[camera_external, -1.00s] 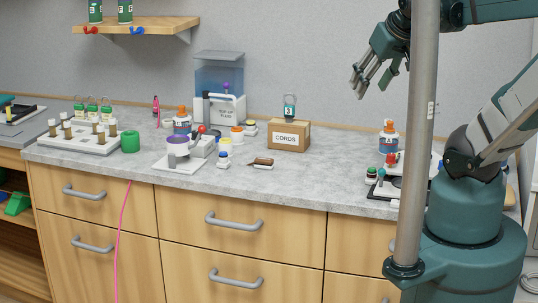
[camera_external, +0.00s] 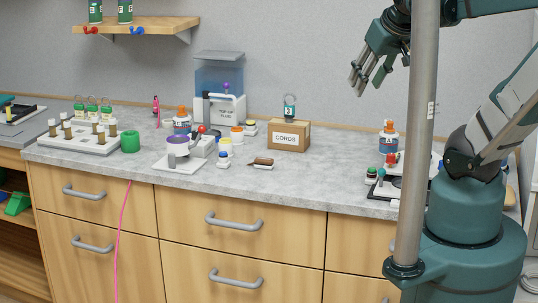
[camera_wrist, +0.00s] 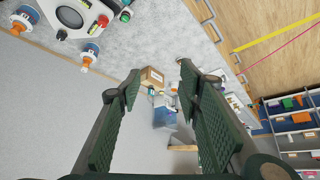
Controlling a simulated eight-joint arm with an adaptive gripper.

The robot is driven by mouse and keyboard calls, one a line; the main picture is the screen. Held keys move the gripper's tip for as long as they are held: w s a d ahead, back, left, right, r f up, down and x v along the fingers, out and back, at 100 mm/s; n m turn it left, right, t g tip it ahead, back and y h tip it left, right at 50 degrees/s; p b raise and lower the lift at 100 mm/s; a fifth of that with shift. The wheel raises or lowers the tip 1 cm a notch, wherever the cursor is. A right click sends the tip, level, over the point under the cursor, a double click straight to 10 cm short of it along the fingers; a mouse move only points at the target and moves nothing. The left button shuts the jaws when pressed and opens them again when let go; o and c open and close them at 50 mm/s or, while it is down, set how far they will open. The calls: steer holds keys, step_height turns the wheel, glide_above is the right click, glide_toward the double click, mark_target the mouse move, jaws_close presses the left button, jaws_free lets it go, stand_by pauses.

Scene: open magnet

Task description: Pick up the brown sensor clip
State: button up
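The brown sensor clip (camera_external: 261,163) is a small dark brown piece with a pale end, lying on the grey counter in front of the CORDS box. My gripper (camera_external: 364,88) hangs in the air above the counter, up and to the right of the clip and well apart from it. In the wrist view my gripper (camera_wrist: 160,72) shows two ridged dark green fingers spread apart with nothing between them. I cannot make out the clip for sure in the wrist view.
The CORDS box (camera_external: 289,135) stands behind the clip, and a small blue-and-white jar (camera_external: 223,159) stands to its left. A white stand with a purple ring (camera_external: 178,148) is farther left. A grey vertical pole (camera_external: 418,140) stands near my arm. Counter right of the clip is clear.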

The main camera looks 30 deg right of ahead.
steer(key=w+a+n+g, duration=0.2)
steer(key=w, duration=0.8)
steer(key=n+g, duration=0.5)
steer(key=n, duration=0.2)
glide_above(264, 159)
step_height(264, 159, down, 25)
steer(key=shift+r, duration=0.1)
steer(key=shift+f, duration=1.3)
steer(key=shift+f, duration=0.15)
